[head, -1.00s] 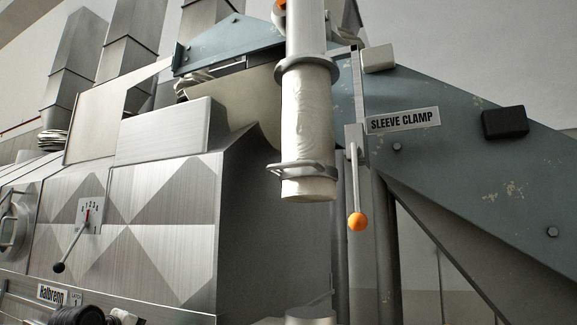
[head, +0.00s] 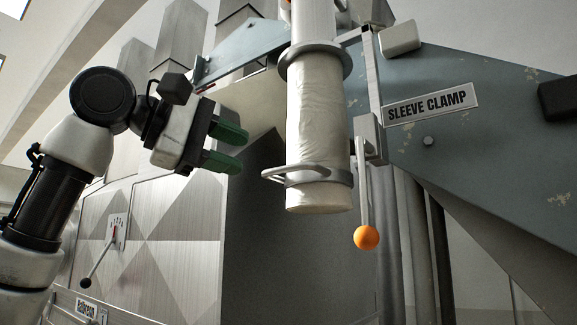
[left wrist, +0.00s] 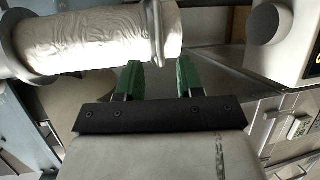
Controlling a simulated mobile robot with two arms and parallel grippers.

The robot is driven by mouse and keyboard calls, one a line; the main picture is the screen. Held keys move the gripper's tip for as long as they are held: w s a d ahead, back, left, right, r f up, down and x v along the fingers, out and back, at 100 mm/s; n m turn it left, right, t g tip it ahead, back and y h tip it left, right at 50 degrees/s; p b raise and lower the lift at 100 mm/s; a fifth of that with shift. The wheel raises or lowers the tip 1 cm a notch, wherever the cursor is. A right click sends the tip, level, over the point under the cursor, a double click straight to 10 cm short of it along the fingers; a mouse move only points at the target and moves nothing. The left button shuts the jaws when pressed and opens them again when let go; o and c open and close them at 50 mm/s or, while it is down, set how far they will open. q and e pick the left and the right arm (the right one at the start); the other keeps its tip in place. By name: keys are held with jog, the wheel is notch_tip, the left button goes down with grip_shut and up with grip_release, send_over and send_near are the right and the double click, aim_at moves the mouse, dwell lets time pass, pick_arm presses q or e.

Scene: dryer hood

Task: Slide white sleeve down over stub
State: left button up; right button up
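The white sleeve (head: 318,120) hangs upright below a grey collar (head: 314,60), with a metal band and loop handle (head: 297,173) around its lower part. Its lower end is free in the air. My left gripper (head: 244,150) is open and empty, its green fingers pointing at the sleeve from the left, with a gap between. In the left wrist view the sleeve (left wrist: 85,42) lies across the top, its banded end just beyond the open fingers (left wrist: 161,66). The stub is not in view now. My right gripper is not in view.
A lever with an orange knob (head: 367,237) hangs just right of the sleeve, beneath the sleeve clamp label (head: 430,103) on a blue-grey panel. A metal cabinet with a dial lever (head: 100,260) stands behind at left. The space below the sleeve's end looks clear.

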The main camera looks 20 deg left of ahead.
aim_at(281, 168)
pick_arm(q)
jog(key=p+x, duration=0.1)
jog(key=x, duration=0.4)
jog(key=shift+w+d+p, duration=0.2)
jog(key=shift+d+p, duration=0.05)
jog(key=shift+p, duration=0.05)
jog(key=x, duration=0.4)
jog(key=shift+s+p, duration=0.1)
jog(key=shift+p, duration=0.3)
jog(key=shift+s+a, duration=0.1)
jog(key=shift+a, duration=0.05)
jog(key=shift+s+a, duration=0.15)
jog(key=shift+a, duration=0.05)
jog(key=shift+c, duration=0.2)
jog(key=shift+w+d, duration=0.2)
jog(key=c, duration=0.5)
grip_shut()
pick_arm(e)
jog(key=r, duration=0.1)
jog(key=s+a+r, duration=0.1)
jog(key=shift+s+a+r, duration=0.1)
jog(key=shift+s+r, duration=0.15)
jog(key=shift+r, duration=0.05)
